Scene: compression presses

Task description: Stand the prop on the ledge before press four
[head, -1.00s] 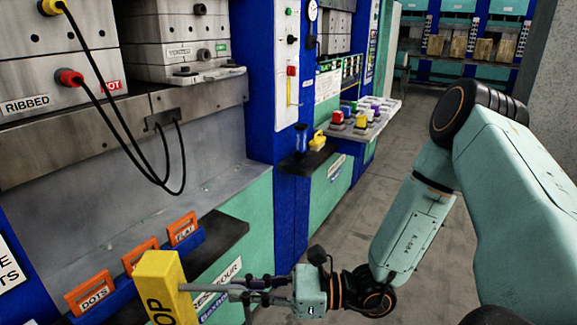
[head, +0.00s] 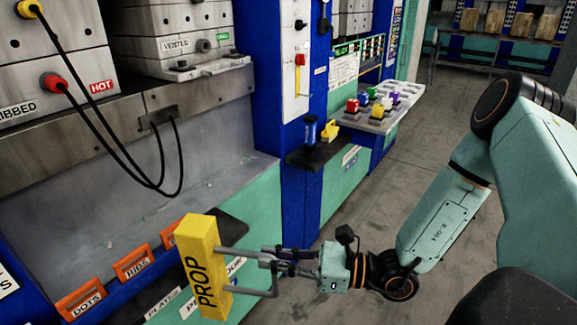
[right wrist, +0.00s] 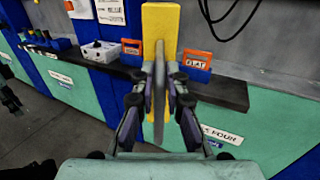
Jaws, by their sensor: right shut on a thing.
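The prop (head: 202,268) is a yellow upright block with PROP in black on its side and a grey bar handle. My right gripper (head: 268,262) is shut on the handle and holds the block in front of the press. In the right wrist view the prop (right wrist: 160,28) stands straight beyond my right gripper (right wrist: 160,82). The dark ledge (head: 232,230) of the near press is partly behind the prop; it also shows in the right wrist view (right wrist: 228,92). Whether prop and ledge touch is unclear.
Orange DOTS (head: 82,301), RIBS (head: 133,264) and FLAT (right wrist: 195,64) plates stand in a blue rack by the ledge. Black cables hang inside the press. A side shelf (head: 320,157) holds a blue item and a yellow item. The floor (head: 420,150) at right is clear.

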